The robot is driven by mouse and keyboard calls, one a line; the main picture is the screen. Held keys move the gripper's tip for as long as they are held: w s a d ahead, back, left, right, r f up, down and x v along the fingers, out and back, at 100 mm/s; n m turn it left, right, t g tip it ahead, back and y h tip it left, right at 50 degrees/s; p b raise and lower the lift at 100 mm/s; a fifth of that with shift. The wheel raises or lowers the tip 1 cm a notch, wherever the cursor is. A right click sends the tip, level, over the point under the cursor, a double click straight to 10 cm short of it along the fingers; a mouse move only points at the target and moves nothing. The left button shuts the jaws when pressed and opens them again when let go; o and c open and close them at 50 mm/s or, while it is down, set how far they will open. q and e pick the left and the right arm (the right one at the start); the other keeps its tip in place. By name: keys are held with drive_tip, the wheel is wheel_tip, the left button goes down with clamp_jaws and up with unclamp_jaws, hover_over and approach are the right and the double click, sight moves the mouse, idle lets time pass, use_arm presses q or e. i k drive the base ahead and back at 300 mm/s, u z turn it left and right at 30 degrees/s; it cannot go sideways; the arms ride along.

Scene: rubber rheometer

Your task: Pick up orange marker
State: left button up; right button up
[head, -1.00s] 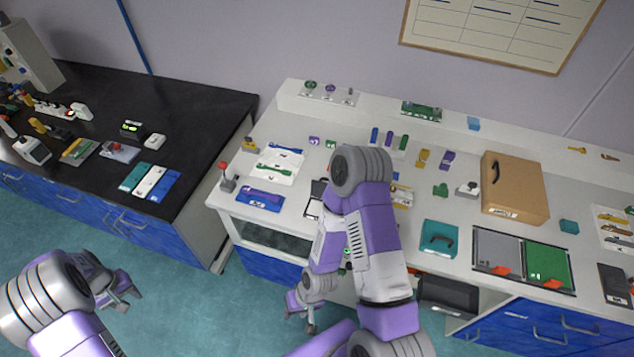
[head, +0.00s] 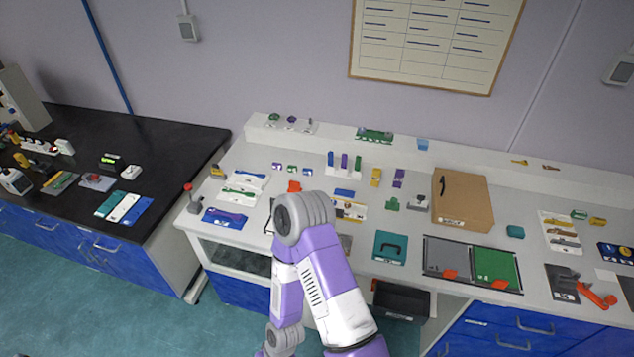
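I cannot single out an orange marker with certainty. A small rack (head: 341,171) near the back of the white bench holds upright blue, purple and green sticks. A small orange-red object (head: 294,186) lies to the left of the rack, too small to identify. My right arm rises from the bottom middle in front of the bench and hides part of its front. My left gripper is out of view.
A brown case (head: 462,205), a teal case (head: 389,247) and a green tray (head: 494,265) stand on the white bench (head: 410,160). An orange tool (head: 597,296) lies at the right. A black bin (head: 401,300) sits below the front edge. A black bench (head: 150,145) stands at left.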

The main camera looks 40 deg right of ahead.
sight(295, 186)
drive_tip(key=z, duration=1.05)
drive_tip(key=i, duration=1.2)
drive_tip(key=z, duration=1.25)
drive_tip(key=i, duration=0.2)
drive_tip(key=z, duration=0.1)
